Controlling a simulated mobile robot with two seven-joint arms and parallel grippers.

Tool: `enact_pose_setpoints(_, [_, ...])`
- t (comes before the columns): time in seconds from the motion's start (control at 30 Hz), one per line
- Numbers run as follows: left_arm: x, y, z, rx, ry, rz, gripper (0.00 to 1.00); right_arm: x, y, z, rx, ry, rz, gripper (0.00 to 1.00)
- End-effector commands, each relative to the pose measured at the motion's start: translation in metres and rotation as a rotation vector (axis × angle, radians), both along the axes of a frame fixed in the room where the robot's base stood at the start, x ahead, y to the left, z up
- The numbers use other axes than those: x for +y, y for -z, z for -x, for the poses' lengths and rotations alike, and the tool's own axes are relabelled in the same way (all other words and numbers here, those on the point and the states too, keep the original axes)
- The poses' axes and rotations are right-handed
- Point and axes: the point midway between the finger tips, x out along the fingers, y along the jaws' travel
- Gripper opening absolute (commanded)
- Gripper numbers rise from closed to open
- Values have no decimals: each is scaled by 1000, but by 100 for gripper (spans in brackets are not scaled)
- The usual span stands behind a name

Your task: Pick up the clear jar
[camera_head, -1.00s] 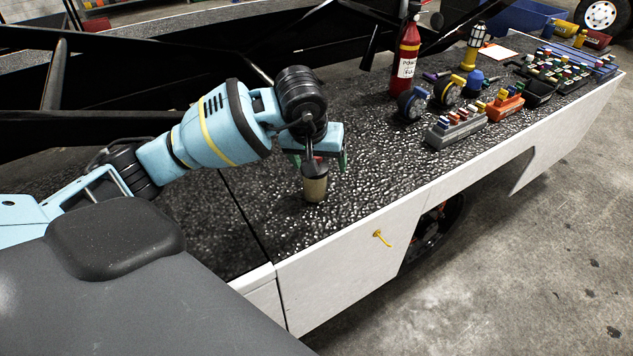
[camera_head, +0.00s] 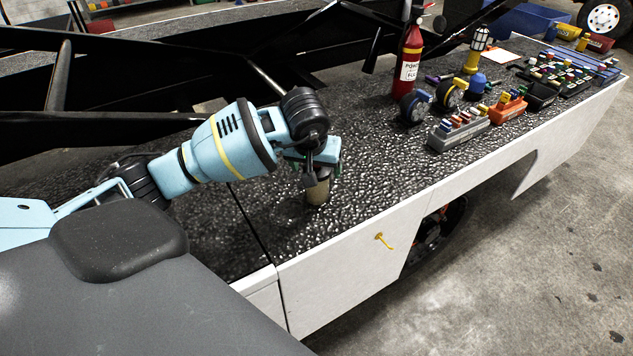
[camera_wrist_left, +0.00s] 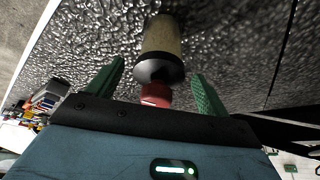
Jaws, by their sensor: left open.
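The jar (camera_head: 317,192) stands upright on the dark textured deck, below and partly behind my left gripper (camera_head: 322,172). In the left wrist view the jar (camera_wrist_left: 161,45) has a tan, see-through-looking body, a black collar and a red top (camera_wrist_left: 156,94). My left gripper (camera_wrist_left: 158,85) is open, with one green finger on each side of the red top. Gaps show between the fingers and the jar, so it is not gripped. My right gripper is not in view.
The dark deck (camera_head: 375,165) around the jar is clear, with a white side panel (camera_head: 345,265) at its front edge. A red fire extinguisher (camera_head: 408,62), a grey block rack (camera_head: 458,131) and an orange rack (camera_head: 506,106) stand farther right. Black beams cross behind my arm.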

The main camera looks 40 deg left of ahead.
Motion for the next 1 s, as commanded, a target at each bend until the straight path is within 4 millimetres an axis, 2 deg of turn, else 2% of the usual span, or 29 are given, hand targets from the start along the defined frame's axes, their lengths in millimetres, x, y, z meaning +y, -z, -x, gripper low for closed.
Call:
enact_pose_setpoints(0.1, [2, 14, -5, 0, -1, 2, 79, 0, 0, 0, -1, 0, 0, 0])
enact_pose_setpoints(0.2, [3, 20, -8, -1, -1, 1, 79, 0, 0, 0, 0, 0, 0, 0])
enact_pose_setpoints(0.47, [3, 21, -8, -3, 1, -1, 78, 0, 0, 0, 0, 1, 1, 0])
enact_pose_setpoints(0.83, [3, 20, -8, -2, 0, 0, 29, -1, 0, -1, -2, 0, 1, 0])
enact_pose_setpoints(0.9, [3, 20, -8, -4, 1, 0, 23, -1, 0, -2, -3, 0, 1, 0])
enact_pose_setpoints(1.0, [3, 20, -8, -4, 1, 0, 22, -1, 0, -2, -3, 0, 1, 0])
